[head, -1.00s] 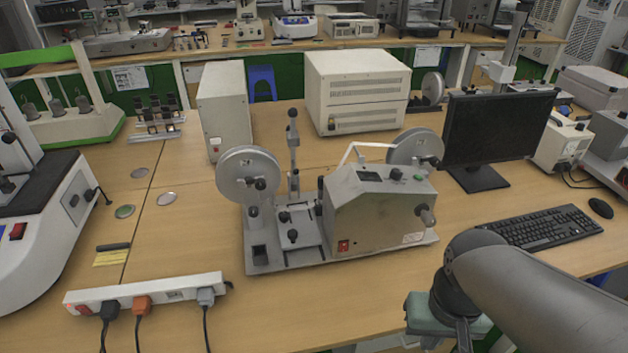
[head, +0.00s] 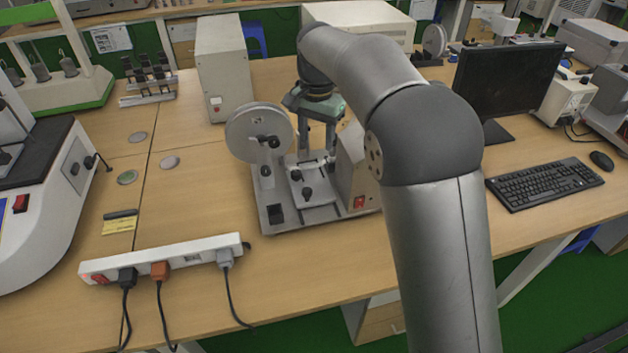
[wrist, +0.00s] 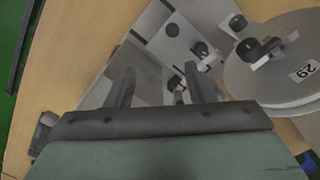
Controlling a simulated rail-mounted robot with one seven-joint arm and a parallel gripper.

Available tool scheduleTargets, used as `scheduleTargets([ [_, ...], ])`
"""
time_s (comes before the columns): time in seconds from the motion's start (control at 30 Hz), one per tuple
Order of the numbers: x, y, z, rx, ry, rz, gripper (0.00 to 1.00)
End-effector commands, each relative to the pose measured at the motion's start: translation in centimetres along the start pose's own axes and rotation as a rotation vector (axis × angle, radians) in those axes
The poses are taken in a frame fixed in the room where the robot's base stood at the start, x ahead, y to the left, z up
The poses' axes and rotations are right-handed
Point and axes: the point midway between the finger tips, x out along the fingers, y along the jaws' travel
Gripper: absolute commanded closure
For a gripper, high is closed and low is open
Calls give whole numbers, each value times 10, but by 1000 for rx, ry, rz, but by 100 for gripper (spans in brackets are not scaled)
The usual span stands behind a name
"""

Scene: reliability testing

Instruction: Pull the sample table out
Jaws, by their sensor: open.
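The sample table (head: 318,189) is a small light-grey plate with dark knobs, low on the front of the testing machine between its left reel and its beige housing. In the wrist view, a light-grey plate with dark knobs, likely the sample table (wrist: 184,40), lies beyond the fingertips. My gripper (head: 316,150) points down over the rear of the table in the head view. In the wrist view my gripper (wrist: 158,80) has its two fingers spread, with nothing clearly held between them. Whether a finger touches the table cannot be told.
The machine's reel (head: 259,130) stands close left of my gripper and its beige housing (head: 357,170) close right. My arm hides much of the housing. A power strip (head: 165,258) lies front left; a monitor (head: 508,82) and keyboard (head: 545,183) are at right.

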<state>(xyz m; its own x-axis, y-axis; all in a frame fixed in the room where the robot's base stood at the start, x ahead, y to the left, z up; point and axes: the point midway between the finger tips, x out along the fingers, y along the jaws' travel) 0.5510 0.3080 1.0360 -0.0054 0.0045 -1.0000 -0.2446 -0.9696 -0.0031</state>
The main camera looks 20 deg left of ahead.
Motion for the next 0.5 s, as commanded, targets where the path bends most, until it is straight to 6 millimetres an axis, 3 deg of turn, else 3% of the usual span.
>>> scheduleTargets([
  [0.03, 4, -15, 1, 3, 3, 3, 51],
  [0.13, 8, -28, 2, 12, 4, 6, 51],
  [0.27, 17, -31, 2, 15, 4, 6, 51],
  [0.5, 63, -30, 2, 14, 4, 8, 51],
])
